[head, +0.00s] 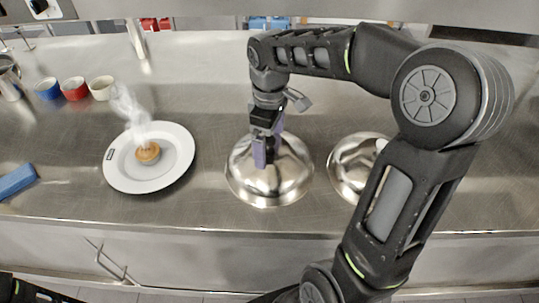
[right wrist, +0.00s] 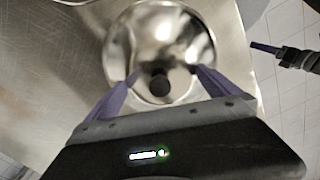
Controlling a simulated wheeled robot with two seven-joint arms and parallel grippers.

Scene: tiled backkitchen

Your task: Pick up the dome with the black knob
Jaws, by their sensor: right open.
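A shiny metal dome (head: 288,180) stands on the steel counter, and my right gripper (head: 263,160) is right above its top. In the right wrist view the same dome (right wrist: 160,28) shows its black knob (right wrist: 159,84) between the two purple fingers of my right gripper (right wrist: 162,74). The fingers are apart, one on each side of the knob; I cannot tell whether they touch the dome. In the head view the gripper hides the knob. My left gripper (right wrist: 268,48) shows at the right edge of the right wrist view, away from the dome; its opening is unclear.
A second metal dome (head: 345,172) with a light knob stands close on the right, partly behind my right arm. A white plate (head: 178,172) with a steaming pastry (head: 147,153) lies left. Small cups (head: 75,88) and a blue object (head: 17,181) are farther left. The counter's front edge is close.

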